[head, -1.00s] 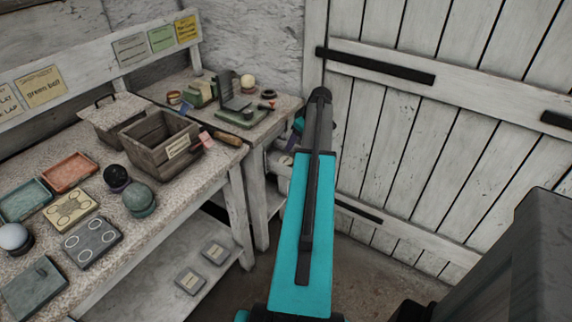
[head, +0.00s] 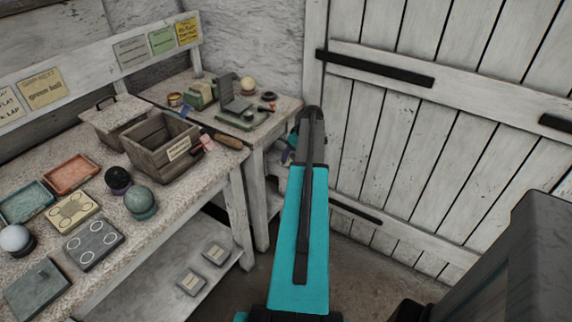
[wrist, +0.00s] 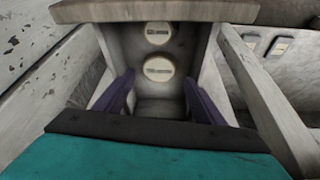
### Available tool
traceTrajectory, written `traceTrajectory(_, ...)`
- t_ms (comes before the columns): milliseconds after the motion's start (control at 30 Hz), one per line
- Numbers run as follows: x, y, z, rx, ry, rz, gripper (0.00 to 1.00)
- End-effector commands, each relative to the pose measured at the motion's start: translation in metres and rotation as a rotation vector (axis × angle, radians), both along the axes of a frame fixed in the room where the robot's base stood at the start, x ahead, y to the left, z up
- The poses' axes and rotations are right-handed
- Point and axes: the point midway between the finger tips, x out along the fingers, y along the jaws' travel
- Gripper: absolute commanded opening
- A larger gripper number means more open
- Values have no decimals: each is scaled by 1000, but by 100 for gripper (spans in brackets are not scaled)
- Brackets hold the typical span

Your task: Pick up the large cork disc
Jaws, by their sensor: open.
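Two pale round discs show in the wrist view, one above the other in the picture, inside the bay under a bench top. The lower disc (wrist: 158,69) looks slightly larger and bears a small label; the upper disc (wrist: 158,33) also bears one. I cannot tell for sure which is the large cork disc. My gripper (wrist: 159,88) is open, its purple fingers apart on either side of the picture, the lower disc appearing between and beyond them. No contact shows. In the head view my arm mostly hides the gripper, beside the corner bench, and no cork disc shows.
The corner bench top (wrist: 155,11) overhangs the bay, with pale side panels left and right. In the head view, the corner bench (head: 285,110) carries small tools. A long bench (head: 185,205) with a wooden crate (head: 150,160) and spheres stands left. A plank door (head: 420,130) is right.

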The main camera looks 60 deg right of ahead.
Motion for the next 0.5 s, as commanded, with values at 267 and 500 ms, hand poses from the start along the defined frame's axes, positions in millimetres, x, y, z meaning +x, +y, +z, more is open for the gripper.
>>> traceTrajectory(267,2,-1,-6,0,0,0,63)
traceTrajectory(500,2,-1,-7,0,0,-1,63)
